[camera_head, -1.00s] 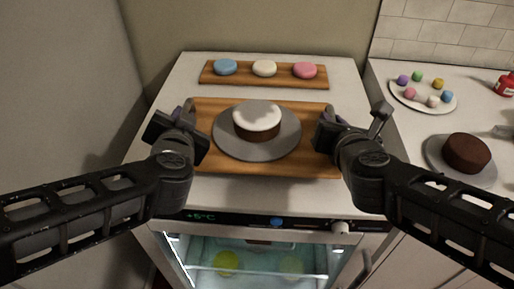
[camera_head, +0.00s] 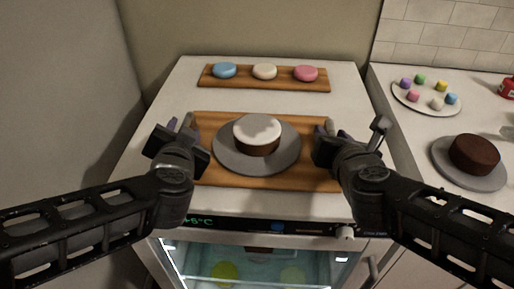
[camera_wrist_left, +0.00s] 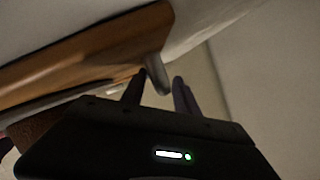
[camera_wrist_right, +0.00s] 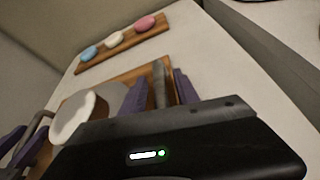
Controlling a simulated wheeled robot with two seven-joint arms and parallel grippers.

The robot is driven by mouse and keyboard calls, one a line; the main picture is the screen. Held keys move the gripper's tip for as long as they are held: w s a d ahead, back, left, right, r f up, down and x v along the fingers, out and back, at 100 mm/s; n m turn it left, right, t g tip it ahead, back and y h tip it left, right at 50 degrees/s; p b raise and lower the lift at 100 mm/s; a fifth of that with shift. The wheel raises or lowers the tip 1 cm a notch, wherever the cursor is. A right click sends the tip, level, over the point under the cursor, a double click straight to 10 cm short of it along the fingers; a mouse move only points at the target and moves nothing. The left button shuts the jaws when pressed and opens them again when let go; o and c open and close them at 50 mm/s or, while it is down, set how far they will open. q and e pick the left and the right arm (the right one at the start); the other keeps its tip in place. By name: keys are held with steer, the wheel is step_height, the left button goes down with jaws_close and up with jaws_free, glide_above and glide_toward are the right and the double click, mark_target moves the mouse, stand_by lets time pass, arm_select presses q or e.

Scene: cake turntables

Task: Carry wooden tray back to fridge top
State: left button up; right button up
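The wooden tray (camera_head: 207,176) appears to rest level on the fridge top (camera_head: 150,170), in front of the macaron board. A grey turntable (camera_head: 228,160) on it bears a brown cake with white icing (camera_head: 257,133). My left gripper (camera_head: 180,124) is at the tray's left handle. In the left wrist view its fingers stand either side of the grey handle (camera_wrist_left: 157,74), with a small gap showing. My right gripper (camera_head: 324,130) is at the right handle. In the right wrist view its fingers straddle that handle (camera_wrist_right: 160,86), with narrow gaps. Both look open; firm contact is not visible.
A wooden board (camera_head: 210,84) with blue, cream and pink macarons lies behind the tray. On the right counter are a plate of small coloured sweets (camera_head: 425,106) and a chocolate cake (camera_head: 474,154) on a turntable. A lit fridge compartment (camera_head: 255,270) shows below.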

arm_select(q)
steer(key=shift+r, duration=0.15)
step_height(320, 180, up, 10)
steer(key=shift+f, duration=0.1)
stand_by(0.5)
arm_select(e)
step_height(320, 180, up, 10)
stand_by(0.5)
stand_by(0.4)
